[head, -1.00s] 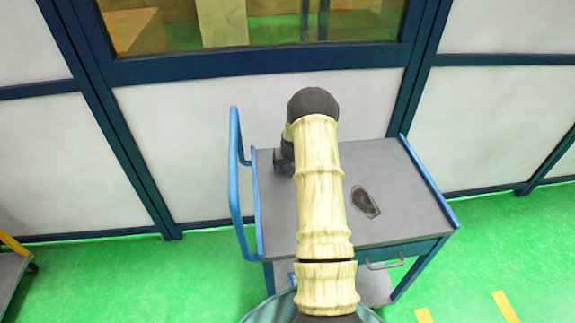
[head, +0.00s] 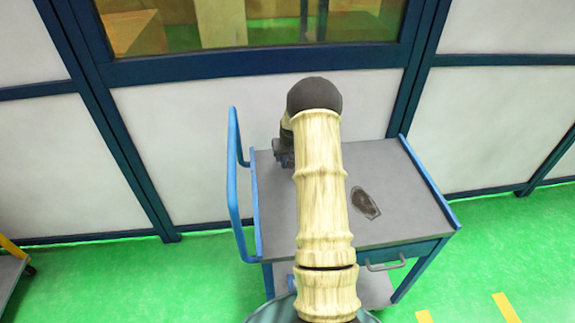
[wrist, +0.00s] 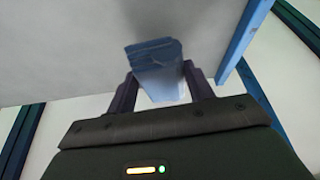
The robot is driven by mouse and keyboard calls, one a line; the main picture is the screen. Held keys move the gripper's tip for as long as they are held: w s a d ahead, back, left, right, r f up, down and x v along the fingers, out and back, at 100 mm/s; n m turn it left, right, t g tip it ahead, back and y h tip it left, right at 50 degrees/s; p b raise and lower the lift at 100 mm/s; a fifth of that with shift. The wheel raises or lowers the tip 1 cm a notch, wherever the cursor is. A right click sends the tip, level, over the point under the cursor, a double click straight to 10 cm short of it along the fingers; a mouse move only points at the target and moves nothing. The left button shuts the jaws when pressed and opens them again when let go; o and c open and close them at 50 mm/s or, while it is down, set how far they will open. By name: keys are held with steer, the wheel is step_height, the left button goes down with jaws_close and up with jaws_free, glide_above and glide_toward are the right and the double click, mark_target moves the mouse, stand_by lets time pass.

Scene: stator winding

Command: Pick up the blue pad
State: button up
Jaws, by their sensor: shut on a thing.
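The blue pad (wrist: 158,68) shows in the wrist view as a blue block with a paler lower face. My gripper (wrist: 158,85) is shut on it, with one dark finger on each side. The pad is in front of the grey cart top; the wrist view does not clearly show whether it touches the surface. In the head view my gripper (head: 284,156) is near the left rear of the cart top, and my arm hides much of it. I cannot make out the pad in the head view.
The grey cart (head: 400,190) has a blue handle (head: 234,180) at left and a blue rail (head: 430,180) at right. A dark flat object (head: 365,203) lies right of my arm. A wall with a window stands behind the cart. The cart's right side is mostly clear.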

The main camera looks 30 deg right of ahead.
step_height(320, 180, up, 5)
steer(key=shift+r+b, duration=0.2)
steer(key=shift+b, duration=0.15)
